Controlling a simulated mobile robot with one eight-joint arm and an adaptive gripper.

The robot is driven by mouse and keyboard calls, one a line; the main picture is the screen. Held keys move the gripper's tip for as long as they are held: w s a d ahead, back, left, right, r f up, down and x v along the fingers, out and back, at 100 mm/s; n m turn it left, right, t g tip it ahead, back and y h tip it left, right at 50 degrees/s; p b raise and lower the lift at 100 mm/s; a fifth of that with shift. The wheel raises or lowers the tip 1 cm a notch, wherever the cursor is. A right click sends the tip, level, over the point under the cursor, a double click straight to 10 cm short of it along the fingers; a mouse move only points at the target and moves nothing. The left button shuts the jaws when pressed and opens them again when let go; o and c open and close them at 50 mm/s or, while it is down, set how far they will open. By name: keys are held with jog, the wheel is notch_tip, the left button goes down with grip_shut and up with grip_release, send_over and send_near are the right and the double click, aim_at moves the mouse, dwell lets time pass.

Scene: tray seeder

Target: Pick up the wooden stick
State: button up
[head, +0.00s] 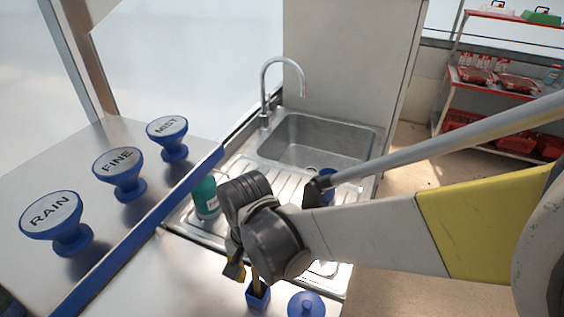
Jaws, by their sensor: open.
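The wooden stick (256,280) is a thin brown piece standing in a small blue square holder (259,300) near the bottom middle of the head view. Its upper part is hidden behind my dark wrist. My gripper (235,269) points down just left of the stick. Only a small yellowish and dark part of it shows below the wrist. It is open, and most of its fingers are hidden. I cannot tell how far it is from the stick in depth.
A blue round lidded piece (306,305) stands right of the holder. Behind are a green bottle (206,197) and a steel sink (318,140) with a tap. Blue knobs marked RAIN (55,222), FINE (121,172) and MIST (169,138) stand on the left ledge beyond a blue rail (140,232).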

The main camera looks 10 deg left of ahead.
notch_tip(320, 180, down, 3)
jog(key=shift+r+b, duration=0.1)
jog(key=shift+b, duration=0.25)
grip_shut()
jog(key=shift+r, duration=0.1)
